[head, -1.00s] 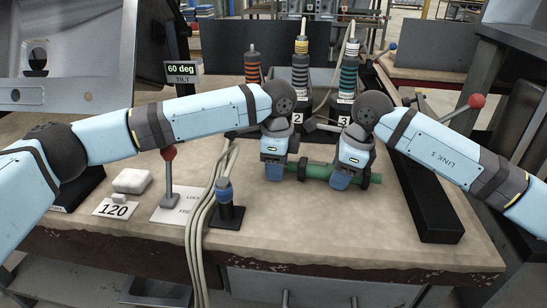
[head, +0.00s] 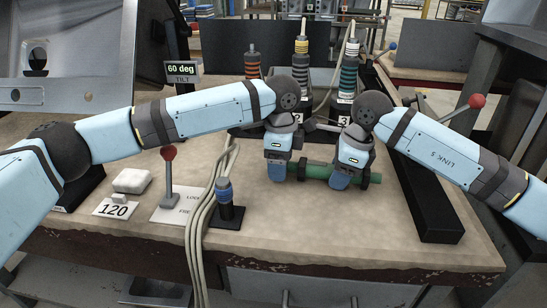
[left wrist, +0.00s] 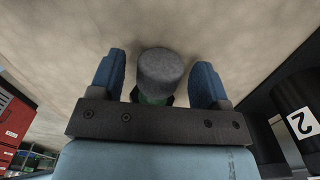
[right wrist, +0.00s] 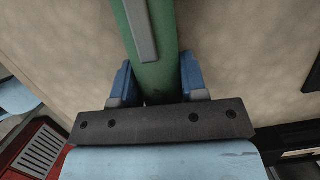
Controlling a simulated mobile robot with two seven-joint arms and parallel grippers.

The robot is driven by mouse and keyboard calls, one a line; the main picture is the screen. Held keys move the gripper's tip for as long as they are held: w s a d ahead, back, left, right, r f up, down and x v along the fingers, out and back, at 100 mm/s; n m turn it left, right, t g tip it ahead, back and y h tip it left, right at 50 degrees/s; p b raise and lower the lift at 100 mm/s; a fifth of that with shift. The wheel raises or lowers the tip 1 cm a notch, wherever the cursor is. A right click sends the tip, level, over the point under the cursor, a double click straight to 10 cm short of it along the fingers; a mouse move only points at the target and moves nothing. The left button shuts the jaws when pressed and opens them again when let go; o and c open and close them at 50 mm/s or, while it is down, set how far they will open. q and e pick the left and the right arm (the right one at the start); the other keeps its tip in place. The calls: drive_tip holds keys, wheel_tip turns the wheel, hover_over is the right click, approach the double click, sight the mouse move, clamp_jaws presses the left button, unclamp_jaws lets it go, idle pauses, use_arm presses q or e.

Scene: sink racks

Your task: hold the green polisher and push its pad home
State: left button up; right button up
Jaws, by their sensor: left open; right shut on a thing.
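The green polisher (head: 315,171) lies level above the bench in the head view, its long body running left to right. My right gripper (head: 341,182) is shut around its body near the right end. In the right wrist view the green body (right wrist: 152,62) with a grey strip runs up between the blue fingers. My left gripper (head: 277,175) is at the polisher's left end, open. In the left wrist view the round grey pad (left wrist: 161,68) on that end sits between the spread fingers, with a gap on each side. Whether the pad is fully seated is hidden.
A blue-topped holder (head: 226,205) and pale cables (head: 203,212) stand left of the grippers. A red-knobbed lever (head: 168,180) is further left. Numbered tools stand behind, and a black rail (head: 428,200) lies right.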

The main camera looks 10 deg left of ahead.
use_arm(q)
wheel_tip(320, 180, up, 5)
drive_tip(key=shift+d, duration=0.15)
use_arm(e)
drive_tip(key=shift+s+f, duration=0.1)
drive_tip(key=shift+f, duration=0.2)
use_arm(q)
drive_tip(key=shift+s+r, duration=0.1)
drive_tip(key=shift+r, duration=0.3)
drive_tip(key=shift+s+d+r, duration=0.1)
drive_tip(key=shift+r, duration=0.25)
use_arm(e)
drive_tip(key=shift+s+r, duration=0.1)
drive_tip(key=shift+r, duration=0.05)
use_arm(q)
drive_tip(key=shift+a+f, duration=0.1)
drive_tip(key=shift+a, duration=0.1)
use_arm(e)
drive_tip(key=o, duration=0.9)
use_arm(q)
drive_tip(key=shift+f, duration=0.1)
use_arm(e)
drive_tip(key=shift+o, duration=0.3)
use_arm(q)
drive_tip(key=shift+w+a, duration=0.1)
drive_tip(key=shift+w, duration=0.1)
use_arm(e)
drive_tip(key=shift+w+r, duration=0.15)
drive_tip(key=shift+w, duration=0.05)
